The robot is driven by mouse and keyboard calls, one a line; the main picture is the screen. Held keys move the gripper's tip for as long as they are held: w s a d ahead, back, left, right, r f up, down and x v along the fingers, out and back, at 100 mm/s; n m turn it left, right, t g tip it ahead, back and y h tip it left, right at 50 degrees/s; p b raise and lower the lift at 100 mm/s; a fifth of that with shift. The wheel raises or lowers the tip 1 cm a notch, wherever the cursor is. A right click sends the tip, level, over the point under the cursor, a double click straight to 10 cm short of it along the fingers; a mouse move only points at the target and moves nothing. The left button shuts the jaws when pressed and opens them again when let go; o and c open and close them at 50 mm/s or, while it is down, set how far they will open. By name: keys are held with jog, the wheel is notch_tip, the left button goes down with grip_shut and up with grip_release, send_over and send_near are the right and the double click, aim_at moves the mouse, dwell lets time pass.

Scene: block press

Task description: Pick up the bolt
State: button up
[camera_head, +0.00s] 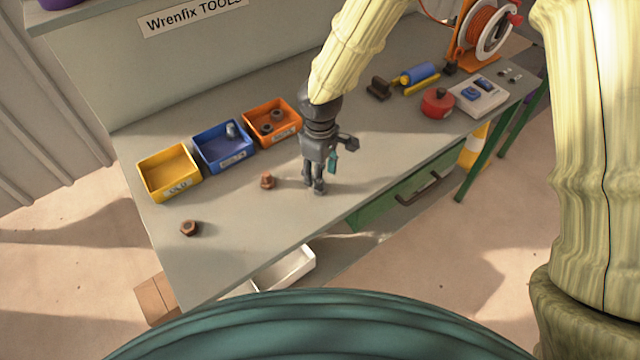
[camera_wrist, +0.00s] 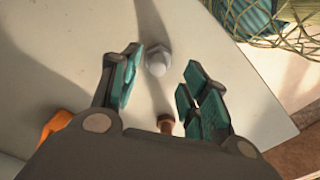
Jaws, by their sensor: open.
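A silver-grey hex-headed bolt (camera_wrist: 157,61) sits on the bench in the wrist view, between the two teal fingertips of my gripper (camera_wrist: 161,72). It shows clear gaps to both fingers, and its height relative to the fingertips is hard to tell. In the head view my gripper (camera_head: 316,187) points down close over the bench top and hides this bolt. My gripper is open and holds nothing. A rusty brown bolt-like piece (camera_head: 267,180) stands just left of the gripper; it shows lower down in the wrist view (camera_wrist: 166,123).
A yellow bin (camera_head: 142,178), a blue bin (camera_head: 197,152) and an orange bin (camera_head: 290,132) line the bench's back left. A rusty nut (camera_head: 189,228) lies front left. A red round object (camera_head: 437,104) and a cable reel (camera_head: 488,32) stand right. The bench's front edge is close.

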jog(key=shift+w+f+p, duration=0.2)
jog(key=shift+f+p, duration=0.5)
jog(key=shift+f, duration=1.35)
grip_shut()
